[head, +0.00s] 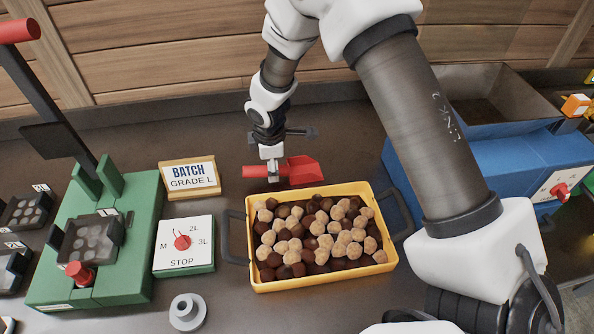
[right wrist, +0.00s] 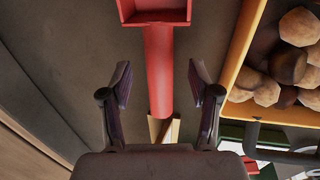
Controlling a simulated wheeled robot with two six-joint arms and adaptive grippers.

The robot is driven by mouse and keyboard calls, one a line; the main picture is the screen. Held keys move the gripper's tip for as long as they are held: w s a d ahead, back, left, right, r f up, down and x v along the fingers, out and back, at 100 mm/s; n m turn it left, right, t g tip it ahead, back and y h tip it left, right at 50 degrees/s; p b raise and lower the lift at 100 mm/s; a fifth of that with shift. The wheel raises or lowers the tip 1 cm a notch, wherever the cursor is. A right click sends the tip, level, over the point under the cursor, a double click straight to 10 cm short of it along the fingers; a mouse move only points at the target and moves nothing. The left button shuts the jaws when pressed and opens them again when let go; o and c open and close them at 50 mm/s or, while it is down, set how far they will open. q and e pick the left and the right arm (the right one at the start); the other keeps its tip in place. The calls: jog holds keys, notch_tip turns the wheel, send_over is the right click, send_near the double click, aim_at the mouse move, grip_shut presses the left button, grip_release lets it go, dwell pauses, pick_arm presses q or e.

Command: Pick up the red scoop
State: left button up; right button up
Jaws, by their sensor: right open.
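The red scoop (head: 303,170) lies on the dark worktop behind the yellow crate (head: 322,287), its handle to the left and its bowl to the right. My right gripper (head: 272,174) is over the handle from above. In the right wrist view, the open fingers (right wrist: 160,88) stand on either side of the scoop's handle (right wrist: 158,70), with gaps on both sides. The bowl is at the top of that view, partly cut off. My left gripper is not in view.
The yellow crate holds brown and tan chestnuts and has dark side handles. A "BATCH GRADE L" sign (head: 188,178) stands left of the scoop. A switch box (head: 183,258) and green machine (head: 130,225) are further left. A blue machine (head: 520,165) stands right.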

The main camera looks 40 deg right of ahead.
jog(key=f, duration=0.3)
jog(key=shift+w+d+f, duration=0.25)
jog(key=shift+w+f, duration=0.15)
jog(key=shift+s+r, duration=0.1)
grip_shut()
notch_tip(320, 180, up, 10)
